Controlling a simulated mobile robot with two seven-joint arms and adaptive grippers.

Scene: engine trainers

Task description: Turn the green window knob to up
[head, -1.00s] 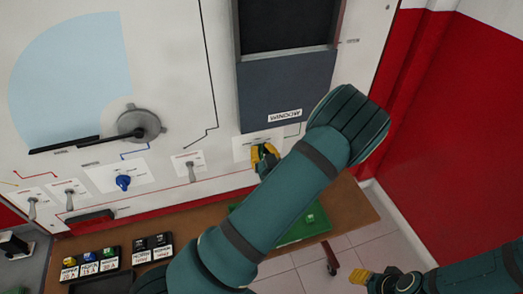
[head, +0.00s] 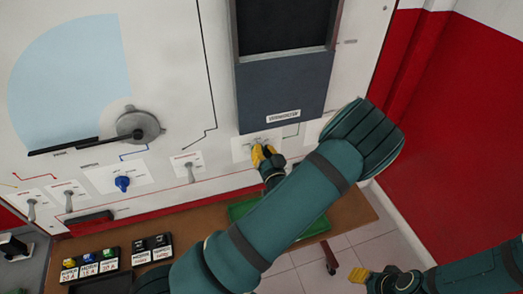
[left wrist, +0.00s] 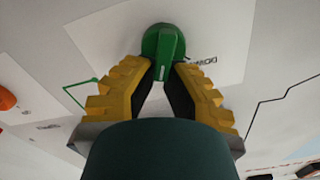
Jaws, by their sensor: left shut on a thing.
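The green window knob (left wrist: 166,42) sits on a white plate on the panel, below the dark window frame (head: 284,90). In the left wrist view its ridged handle points down toward the camera, between my fingertips. My left gripper (left wrist: 163,76) is shut on the knob's handle, with one yellow finger on each side. In the head view the left gripper (head: 262,153) covers most of the knob. My right gripper (head: 360,276) hangs at the lower right, away from the panel; whether it is open is unclear.
A blue knob (head: 122,183) and several toggle switches lie left along the panel. A round grey dial with a lever (head: 138,126) is above them. Labelled blocks (head: 90,266) and a green tray (head: 240,210) are on the brown table below. A red wall stands right.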

